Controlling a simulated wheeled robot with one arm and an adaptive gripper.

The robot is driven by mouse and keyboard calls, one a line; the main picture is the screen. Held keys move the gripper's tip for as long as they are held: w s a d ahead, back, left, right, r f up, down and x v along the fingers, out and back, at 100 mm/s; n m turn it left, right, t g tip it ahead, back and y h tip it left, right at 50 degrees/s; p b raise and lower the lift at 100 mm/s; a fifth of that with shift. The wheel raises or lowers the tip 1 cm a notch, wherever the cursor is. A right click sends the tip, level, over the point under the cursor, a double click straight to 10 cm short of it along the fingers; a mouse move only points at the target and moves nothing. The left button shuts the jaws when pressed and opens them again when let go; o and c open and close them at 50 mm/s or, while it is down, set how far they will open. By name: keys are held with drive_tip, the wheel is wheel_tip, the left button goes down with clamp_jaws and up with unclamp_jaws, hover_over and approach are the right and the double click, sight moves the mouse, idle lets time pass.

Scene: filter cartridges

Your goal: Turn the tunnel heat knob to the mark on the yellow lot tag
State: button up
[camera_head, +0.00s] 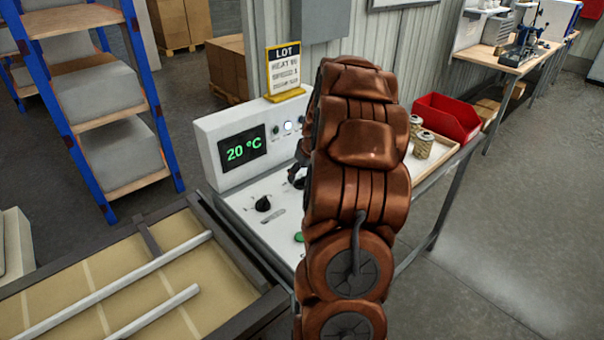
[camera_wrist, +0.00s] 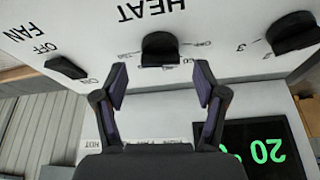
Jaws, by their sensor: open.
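The black heat knob (camera_wrist: 160,48) sits under the upside-down word HEAT in the wrist view, with printed marks around it that are too small to read. My gripper (camera_wrist: 160,78) is open and empty. Its two fingers stand left and right of the knob in that view, apart from it. In the head view my brown arm hides most of the gripper and that part of the panel. The yellow lot tag (camera_head: 284,72) stands on top of the white control box. It reads LOT and HEAT, but its mark is too blurred to read.
The display (camera_head: 243,150) reads 20 °C. Another black knob (camera_head: 263,204) shows on the panel. A fan switch (camera_wrist: 66,68) and a knob (camera_wrist: 292,33) flank the heat knob. A red bin (camera_head: 448,115) and filter cartridges (camera_head: 424,144) lie right of my arm.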

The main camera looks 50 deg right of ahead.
sight(301, 181)
drive_tip(key=shift+x, duration=1.1)
drive_tip(key=c, duration=1.1)
